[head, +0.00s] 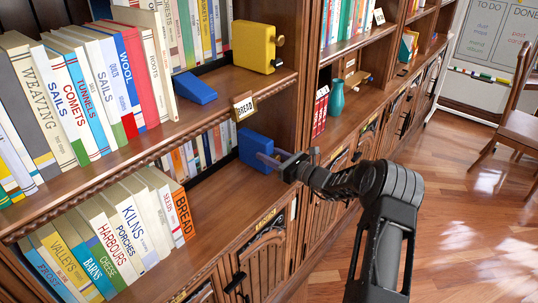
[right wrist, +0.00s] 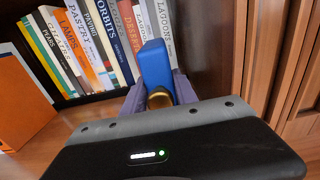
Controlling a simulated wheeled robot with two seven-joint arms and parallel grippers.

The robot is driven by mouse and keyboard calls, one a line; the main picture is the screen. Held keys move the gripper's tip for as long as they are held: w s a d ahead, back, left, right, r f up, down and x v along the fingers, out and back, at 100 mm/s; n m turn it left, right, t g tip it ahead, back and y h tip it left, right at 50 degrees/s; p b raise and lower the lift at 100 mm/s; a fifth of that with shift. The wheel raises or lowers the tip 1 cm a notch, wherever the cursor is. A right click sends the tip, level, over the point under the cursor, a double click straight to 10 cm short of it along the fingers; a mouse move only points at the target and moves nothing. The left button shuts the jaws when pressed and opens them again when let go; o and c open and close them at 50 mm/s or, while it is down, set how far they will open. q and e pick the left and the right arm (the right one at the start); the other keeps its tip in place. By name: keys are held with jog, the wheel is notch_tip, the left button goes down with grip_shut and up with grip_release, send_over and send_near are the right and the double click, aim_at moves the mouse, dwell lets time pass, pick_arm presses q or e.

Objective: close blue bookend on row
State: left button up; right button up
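The blue bookend (head: 256,148) stands on the lower shelf, near its right end. It also shows in the right wrist view (right wrist: 154,62), with a gold knob (right wrist: 159,98) facing me. My right gripper (head: 276,158) reaches it from the right. In the right wrist view its two fingers (right wrist: 158,92) lie on either side of the knob, which fills the gap between them. A row of upright books (right wrist: 105,45) stands behind and left of the bookend; I cannot tell if they touch. Another row, ending in the orange BREAD book (head: 183,214), stands farther left. My left gripper is not in view.
A wooden upright (right wrist: 285,60) stands close right of the gripper. Bare lower shelf (head: 217,200) lies between the BREAD book and the bookend.

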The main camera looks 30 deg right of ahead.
grip_shut()
dwell(1.0)
